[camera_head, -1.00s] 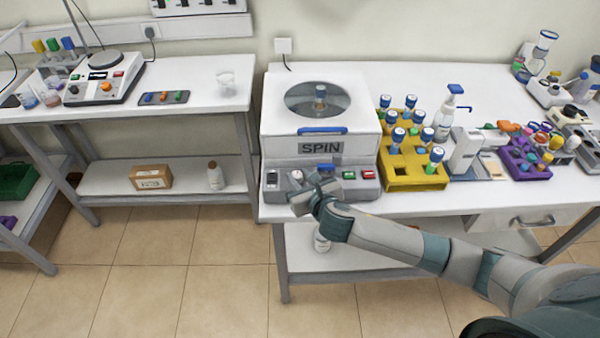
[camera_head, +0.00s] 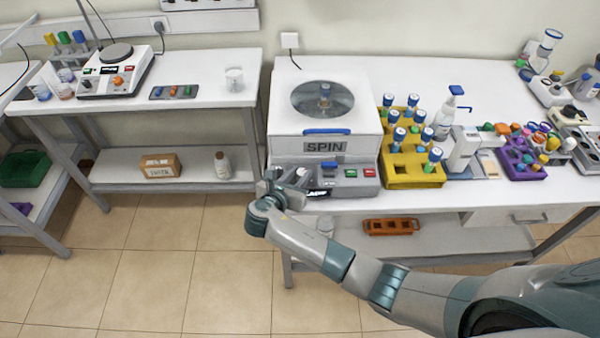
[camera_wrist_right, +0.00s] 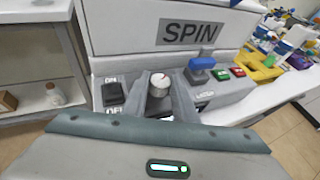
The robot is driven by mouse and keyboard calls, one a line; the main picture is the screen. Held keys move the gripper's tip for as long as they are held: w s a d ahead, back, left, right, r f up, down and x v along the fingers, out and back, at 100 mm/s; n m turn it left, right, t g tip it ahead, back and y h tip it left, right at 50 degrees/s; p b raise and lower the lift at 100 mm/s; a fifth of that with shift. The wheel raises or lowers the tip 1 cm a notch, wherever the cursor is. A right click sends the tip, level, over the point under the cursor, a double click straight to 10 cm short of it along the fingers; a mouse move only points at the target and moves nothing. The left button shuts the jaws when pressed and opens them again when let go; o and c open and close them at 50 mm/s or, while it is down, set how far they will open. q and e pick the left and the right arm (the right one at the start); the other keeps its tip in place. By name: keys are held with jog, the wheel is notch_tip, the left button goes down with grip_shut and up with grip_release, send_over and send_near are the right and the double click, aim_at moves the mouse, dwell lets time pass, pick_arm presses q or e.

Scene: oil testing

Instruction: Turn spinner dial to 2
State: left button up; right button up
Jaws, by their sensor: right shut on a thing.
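The spinner (camera_head: 370,112) is a white box with a round clear lid window and a SPIN label, standing on the right-hand bench. Its dial (camera_wrist_right: 159,84) is a white round knob on the grey front panel, between the ON/OFF switch (camera_wrist_right: 113,93) and a blue lever (camera_wrist_right: 200,68). My right gripper (camera_wrist_right: 161,97) is shut on the dial, one finger on each side. In the head view my right gripper (camera_head: 286,182) is at the left end of the panel and largely hides the dial. I cannot read the dial's setting. My left gripper is not in view.
Green and red buttons (camera_head: 369,172) sit on the panel's right. A yellow tube rack (camera_head: 427,180) stands right of the spinner, with a purple rack (camera_head: 515,165) farther right. The left bench (camera_head: 210,107) is separated by a gap. Floor in front is clear.

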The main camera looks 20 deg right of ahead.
jog(key=shift+m, duration=0.3)
jog(key=o, duration=1)
jog(key=shift+o, duration=0.2)
jog(key=b+v, duration=0.4)
jog(key=v, duration=1.3)
jog(key=shift+a+r+b, duration=0.15)
jog(key=shift+a+b, duration=0.15)
jog(key=shift+w, duration=0.1)
